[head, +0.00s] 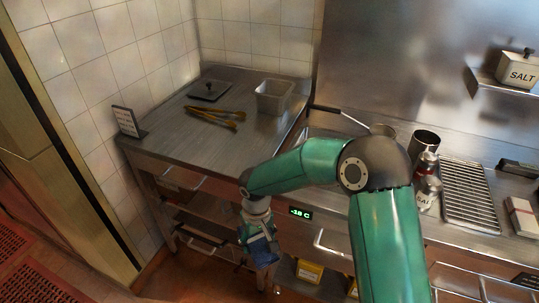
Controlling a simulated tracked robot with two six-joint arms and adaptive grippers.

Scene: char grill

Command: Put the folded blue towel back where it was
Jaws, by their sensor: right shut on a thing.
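My right arm reaches across from the lower right, and its gripper (258,236) points down in front of the steel counter's front edge. It is shut on the folded blue towel (263,253), which hangs below the counter top, close to the lower shelves. The gripper hides part of the towel. My left gripper is not in view.
The steel counter (190,145) carries tongs (215,115), a dark lid (209,91), a metal container (273,96) and a small sign (127,122). Under it are shelves (205,222) and yellow boxes (309,271). A wire rack (467,190) and shakers stand at right.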

